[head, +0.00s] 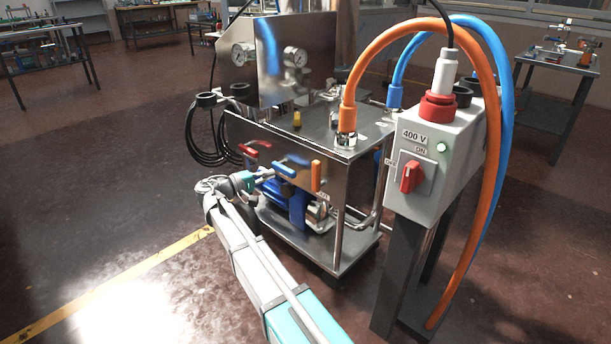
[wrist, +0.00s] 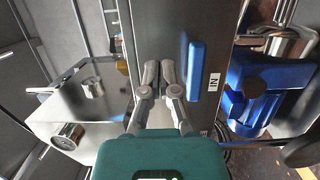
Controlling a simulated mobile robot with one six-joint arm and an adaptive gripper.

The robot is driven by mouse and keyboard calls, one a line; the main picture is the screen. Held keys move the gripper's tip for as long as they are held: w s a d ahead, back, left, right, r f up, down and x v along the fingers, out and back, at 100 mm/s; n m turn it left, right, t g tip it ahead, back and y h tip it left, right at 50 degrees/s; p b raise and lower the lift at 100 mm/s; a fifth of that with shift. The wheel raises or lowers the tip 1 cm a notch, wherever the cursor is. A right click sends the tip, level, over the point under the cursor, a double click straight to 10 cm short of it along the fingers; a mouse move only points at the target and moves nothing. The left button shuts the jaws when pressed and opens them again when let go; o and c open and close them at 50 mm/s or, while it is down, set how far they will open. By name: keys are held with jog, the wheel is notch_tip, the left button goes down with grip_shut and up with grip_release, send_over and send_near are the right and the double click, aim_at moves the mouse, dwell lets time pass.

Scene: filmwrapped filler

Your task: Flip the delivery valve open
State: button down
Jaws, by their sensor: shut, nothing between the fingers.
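The steel filler cart (head: 262,143) has several lever handles on its front panel: a red one (head: 249,151), a blue one (head: 284,169) and an upright orange one (head: 316,176). No readable label tells which is the delivery valve. My gripper (head: 264,175) is shut and empty in front of the panel, just left of the blue handle. In the wrist view, my gripper's fingertips (wrist: 159,76) are together over the steel panel. The blue handle (wrist: 194,70) stands to their right, apart from them, with an "IN" label (wrist: 214,82) beside it.
A grey 400 V switch box (head: 432,160) with a red rotary switch stands right of the cart. Orange (head: 383,36) and blue (head: 428,34) hoses arch beside it. A blue pump (wrist: 262,92) sits low on the cart. The floor at left is clear.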

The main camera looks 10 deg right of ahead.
aim_at(316, 176)
dwell(0.3)
jog(key=x, duration=1)
jog(key=shift+r, duration=0.1)
jog(key=shift+s+d, duration=0.6)
jog(key=shift+s, duration=0.25)
jog(key=shift+s+d, duration=0.6)
jog(key=shift+s, duration=0.25)
jog(key=shift+d, duration=0.1)
jog(key=shift+s+d, duration=0.1)
jog(key=shift+d, duration=0.05)
